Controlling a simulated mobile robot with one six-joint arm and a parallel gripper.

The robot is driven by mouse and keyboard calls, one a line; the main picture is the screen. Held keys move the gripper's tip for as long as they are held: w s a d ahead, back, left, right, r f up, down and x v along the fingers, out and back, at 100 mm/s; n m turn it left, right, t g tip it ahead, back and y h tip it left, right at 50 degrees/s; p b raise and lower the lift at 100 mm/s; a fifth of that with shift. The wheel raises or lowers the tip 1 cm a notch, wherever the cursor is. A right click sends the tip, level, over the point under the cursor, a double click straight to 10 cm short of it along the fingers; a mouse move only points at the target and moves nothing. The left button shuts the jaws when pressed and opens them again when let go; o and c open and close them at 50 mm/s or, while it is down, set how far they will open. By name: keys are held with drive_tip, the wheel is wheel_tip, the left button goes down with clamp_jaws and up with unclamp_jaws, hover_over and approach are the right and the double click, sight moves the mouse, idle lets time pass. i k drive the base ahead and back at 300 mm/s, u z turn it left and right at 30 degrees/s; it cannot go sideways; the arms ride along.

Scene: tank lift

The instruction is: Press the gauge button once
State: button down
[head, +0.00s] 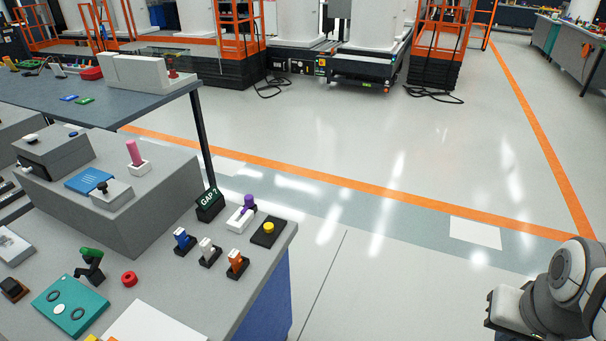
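A yellow round button (268,227) sits on a black box near the right edge of the grey bench. A small black display (209,202) reading "GAP ?" stands just behind and left of it. No label shows on the yellow button, so I cannot tell for sure that it is the gauge button. Part of my arm (570,280) shows in the lower right corner, well apart from the bench across open floor. My gripper's fingers do not show.
A purple-knobbed lever (248,204) stands beside the button. Blue (181,238), white (207,250) and orange (236,262) switches stand in front. A red button (129,279), green-topped joystick (90,262) and teal panel (70,308) lie left. Floor right of the bench is clear.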

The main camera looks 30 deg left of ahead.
sight(268, 226)
drive_tip(key=u, duration=0.4)
drive_tip(key=i, duration=0.75)
drive_tip(key=u, duration=0.35)
drive_tip(key=k, duration=0.95)
drive_tip(key=u, duration=0.15)
drive_tip(key=i, duration=0.95)
